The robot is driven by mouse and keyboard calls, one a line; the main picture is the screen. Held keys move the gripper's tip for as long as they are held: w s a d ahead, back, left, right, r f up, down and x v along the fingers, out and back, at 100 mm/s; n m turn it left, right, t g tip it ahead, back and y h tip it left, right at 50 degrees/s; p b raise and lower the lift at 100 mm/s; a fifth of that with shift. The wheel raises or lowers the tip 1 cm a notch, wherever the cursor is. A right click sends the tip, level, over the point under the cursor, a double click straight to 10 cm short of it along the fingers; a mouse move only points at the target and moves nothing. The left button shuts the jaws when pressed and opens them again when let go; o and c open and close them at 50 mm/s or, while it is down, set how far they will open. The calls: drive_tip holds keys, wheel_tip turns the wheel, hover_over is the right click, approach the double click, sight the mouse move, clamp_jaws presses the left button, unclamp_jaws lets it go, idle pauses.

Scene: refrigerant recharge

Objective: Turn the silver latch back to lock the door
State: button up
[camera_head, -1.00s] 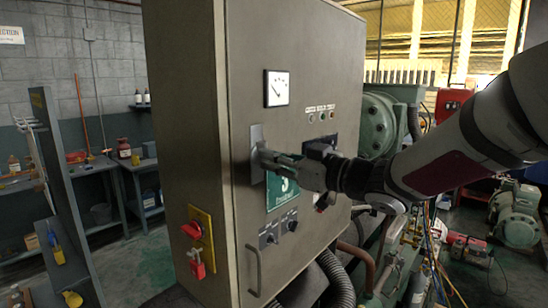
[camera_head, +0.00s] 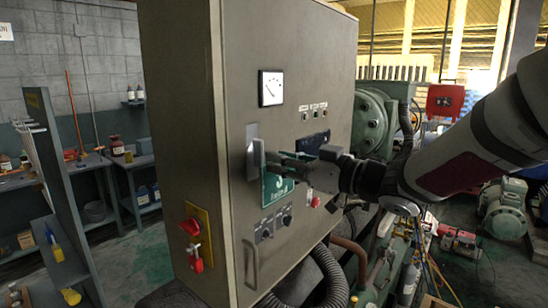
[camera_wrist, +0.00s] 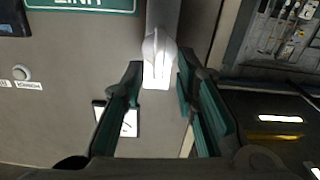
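The silver latch (camera_head: 257,158) is on the left side of the grey cabinet door (camera_head: 300,75). Its handle looks about upright, along its plate, and the door looks flush with the cabinet. My gripper (camera_head: 274,160) is just right of the latch, at its height. In the wrist view the latch (camera_wrist: 160,45) lies between the tips of my gripper (camera_wrist: 160,68). The two dark green finger pads are spread, with gaps to the latch on both sides. I cannot tell whether a fingertip touches it.
A gauge (camera_head: 271,88) is above the latch. A green sign (camera_head: 278,188) and knobs (camera_head: 275,225) are below. A red switch with a padlock (camera_head: 195,235) is on the cabinet's side. A door handle (camera_head: 251,265) is lower down. Green machinery (camera_head: 372,122) stands behind on the right.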

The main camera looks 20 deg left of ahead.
drive_tip(key=shift+v, duration=2.55)
